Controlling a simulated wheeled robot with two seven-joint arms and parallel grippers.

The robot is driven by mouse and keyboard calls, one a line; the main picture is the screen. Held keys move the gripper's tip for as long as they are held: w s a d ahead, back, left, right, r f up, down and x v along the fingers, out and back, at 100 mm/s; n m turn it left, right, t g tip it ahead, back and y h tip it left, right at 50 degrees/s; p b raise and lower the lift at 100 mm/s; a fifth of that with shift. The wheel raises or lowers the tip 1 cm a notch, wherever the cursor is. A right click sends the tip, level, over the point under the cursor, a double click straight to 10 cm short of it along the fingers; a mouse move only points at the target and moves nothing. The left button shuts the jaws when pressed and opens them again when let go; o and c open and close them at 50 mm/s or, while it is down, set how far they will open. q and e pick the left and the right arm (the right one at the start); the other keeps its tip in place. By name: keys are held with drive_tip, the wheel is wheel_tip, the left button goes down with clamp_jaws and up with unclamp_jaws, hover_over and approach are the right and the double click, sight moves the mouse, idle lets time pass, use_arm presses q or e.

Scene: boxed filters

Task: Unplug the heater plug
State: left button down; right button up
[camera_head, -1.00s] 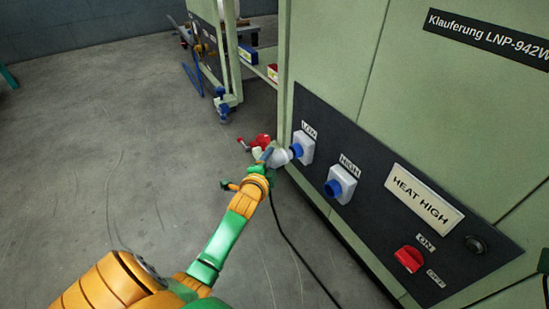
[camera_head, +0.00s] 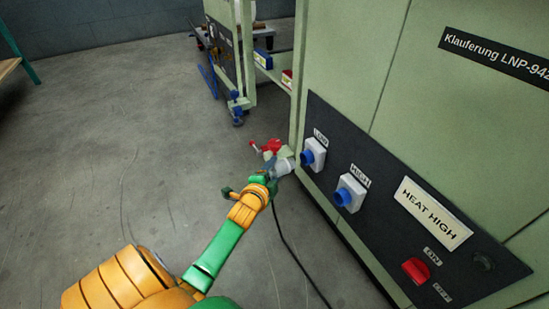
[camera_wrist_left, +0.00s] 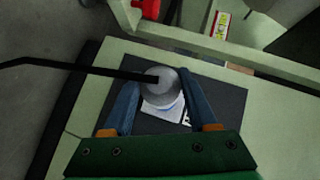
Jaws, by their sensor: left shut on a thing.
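The heater plug (camera_head: 284,166) is a pale grey, rounded plug with a black cable (camera_head: 290,245) hanging to the floor. My left gripper (camera_head: 274,168) is shut on it. In the left wrist view the plug (camera_wrist_left: 160,87) sits between the two blue fingers of my left gripper (camera_wrist_left: 162,95). The LOW socket (camera_head: 314,152) is a white box with a blue face on the dark panel. The plug is just left of it, with a small gap showing. The HIGH socket (camera_head: 350,193) is empty. My right gripper is out of view.
The green cabinet (camera_head: 350,65) fills the right side. Its dark panel carries a HEAT HIGH sign (camera_head: 432,214) and a red ON/OFF switch (camera_head: 415,270). A red part (camera_head: 270,146) shows behind the gripper. Open grey floor (camera_head: 110,150) lies to the left.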

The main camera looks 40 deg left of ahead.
use_arm(q)
drive_tip(key=shift+s+a+r+p, duration=0.2)
drive_tip(key=shift+s+p, duration=0.1)
drive_tip(key=shift+s, duration=0.1)
drive_tip(key=s+a+p, duration=0.3)
drive_tip(key=s, duration=0.4)
drive_tip(key=shift+s+f, duration=0.15)
drive_tip(key=shift+s, duration=0.05)
